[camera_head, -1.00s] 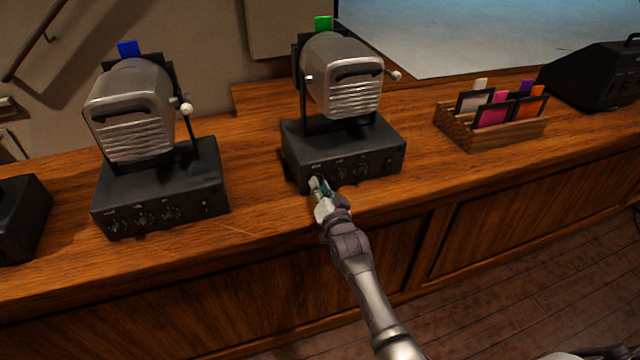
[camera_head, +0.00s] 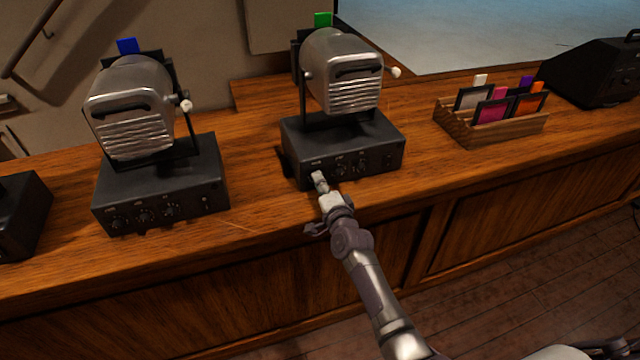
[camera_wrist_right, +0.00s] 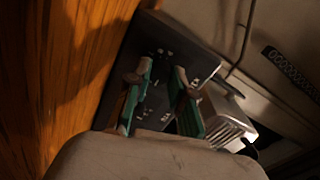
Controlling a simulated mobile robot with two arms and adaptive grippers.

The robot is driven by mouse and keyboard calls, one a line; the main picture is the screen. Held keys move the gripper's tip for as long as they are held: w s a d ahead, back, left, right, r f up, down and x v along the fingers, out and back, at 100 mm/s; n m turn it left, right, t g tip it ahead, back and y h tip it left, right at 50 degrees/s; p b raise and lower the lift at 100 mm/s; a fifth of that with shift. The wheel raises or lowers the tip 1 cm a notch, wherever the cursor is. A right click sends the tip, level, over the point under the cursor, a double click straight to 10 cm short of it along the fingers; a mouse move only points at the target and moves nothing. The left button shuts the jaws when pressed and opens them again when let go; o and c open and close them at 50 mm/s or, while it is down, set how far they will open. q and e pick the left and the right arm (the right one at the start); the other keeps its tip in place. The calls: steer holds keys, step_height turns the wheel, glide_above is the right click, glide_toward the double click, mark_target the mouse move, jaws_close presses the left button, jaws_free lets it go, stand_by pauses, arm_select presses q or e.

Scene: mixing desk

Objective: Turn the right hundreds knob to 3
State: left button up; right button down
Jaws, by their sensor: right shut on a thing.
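The right black control box (camera_head: 300,168) carries a silver lamp (camera_head: 345,75) with a green tab on top. Its front has a row of small knobs; the middle one (camera_head: 340,172) and the one to its right (camera_head: 362,168) show. My right gripper (camera_head: 317,176) is at the left end of this row, shut on the leftmost knob, which it hides. In the right wrist view, the green-padded fingers (camera_wrist_right: 163,82) stand at the dark panel (camera_wrist_right: 160,45) with white markings. The knob's pointer and number cannot be read. My left gripper is not in view.
A second control box (camera_head: 190,180) with a blue-tabbed lamp (camera_head: 130,105) stands to the left. A wooden rack (camera_head: 465,130) of coloured cards is to the right, with a black device (camera_head: 595,75) beyond it. The wooden desk top (camera_head: 265,200) is clear between the boxes.

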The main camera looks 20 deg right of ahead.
stand_by(0.5)
steer(key=c, duration=1)
jaws_free()
steer(key=s, duration=1.2)
steer(key=shift+d+r, duration=0.25)
